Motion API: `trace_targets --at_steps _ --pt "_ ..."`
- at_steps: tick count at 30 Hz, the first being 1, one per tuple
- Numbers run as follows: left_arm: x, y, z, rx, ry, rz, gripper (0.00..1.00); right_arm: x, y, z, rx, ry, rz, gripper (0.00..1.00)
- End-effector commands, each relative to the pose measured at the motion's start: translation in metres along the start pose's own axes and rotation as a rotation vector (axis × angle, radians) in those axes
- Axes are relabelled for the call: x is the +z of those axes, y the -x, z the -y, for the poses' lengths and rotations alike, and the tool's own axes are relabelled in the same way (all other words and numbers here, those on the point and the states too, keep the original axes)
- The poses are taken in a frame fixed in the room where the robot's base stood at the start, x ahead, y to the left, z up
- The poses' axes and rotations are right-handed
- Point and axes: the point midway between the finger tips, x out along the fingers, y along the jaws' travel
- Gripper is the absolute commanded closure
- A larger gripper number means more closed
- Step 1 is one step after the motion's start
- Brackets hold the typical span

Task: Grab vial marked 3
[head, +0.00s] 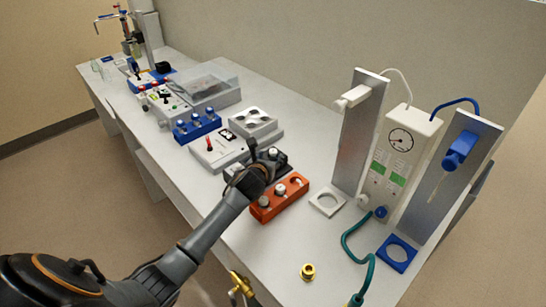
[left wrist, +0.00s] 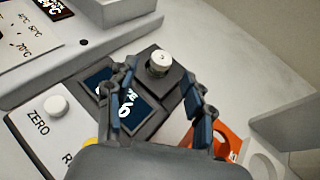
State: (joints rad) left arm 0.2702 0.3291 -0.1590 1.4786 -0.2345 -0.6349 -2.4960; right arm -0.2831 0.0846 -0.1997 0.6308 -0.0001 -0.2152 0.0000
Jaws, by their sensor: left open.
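A vial with a pale grey cap (left wrist: 158,63) stands upright in a dark holder in the left wrist view; a small mark on its cap is too small to read. It also shows in the head view (head: 273,153). My left gripper (left wrist: 160,72) is open, with its fingers on either side of the view of this vial; I see no contact. In the head view the left gripper (head: 262,165) is over the dark holder, behind the orange rack (head: 263,214), which holds vials (head: 280,189).
A blue rack with vials (head: 196,128) and a white device with a red knob (head: 209,146) stand further back. A balance with a blue display (left wrist: 130,98) is under the gripper. Upright stands (head: 358,130) and a gauge box (head: 402,150) are at right. A brass fitting (head: 308,271) lies in front.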

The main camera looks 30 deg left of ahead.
Motion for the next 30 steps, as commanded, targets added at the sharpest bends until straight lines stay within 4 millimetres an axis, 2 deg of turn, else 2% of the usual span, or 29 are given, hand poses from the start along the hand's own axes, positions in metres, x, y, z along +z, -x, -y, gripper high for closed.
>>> trace_targets --at_steps 6,10,15,16,17,23,24,30 --pt "0.001 -0.024 0.0 0.001 0.001 -0.001 0.47 0.017 0.004 0.01 -0.012 -0.004 0.027 0.6" --pt "0.0 -0.028 0.001 -0.001 0.001 0.0 0.47 0.025 0.005 0.013 -0.016 -0.005 0.041 0.6" --pt "0.0 -0.028 0.001 -0.001 0.0 0.0 0.47 0.026 0.004 0.013 -0.015 -0.005 0.041 0.6" --pt "0.0 -0.028 0.001 0.0 0.0 0.0 0.49 0.025 0.004 0.013 -0.015 -0.005 0.041 0.6" --pt "0.0 -0.028 0.001 0.0 0.0 0.0 0.55 0.025 0.004 0.012 -0.015 -0.005 0.041 0.6" --pt "0.0 -0.028 0.001 0.0 0.0 0.0 0.96 0.02 0.004 0.008 -0.009 -0.003 0.033 0.6" --pt "0.0 -0.028 0.0 0.0 0.0 0.0 0.99 0.019 0.004 0.007 -0.008 -0.002 0.031 0.6" --pt "0.001 -0.028 0.0 0.0 0.0 0.0 1.0 0.018 0.004 0.004 -0.005 -0.001 0.028 0.6"
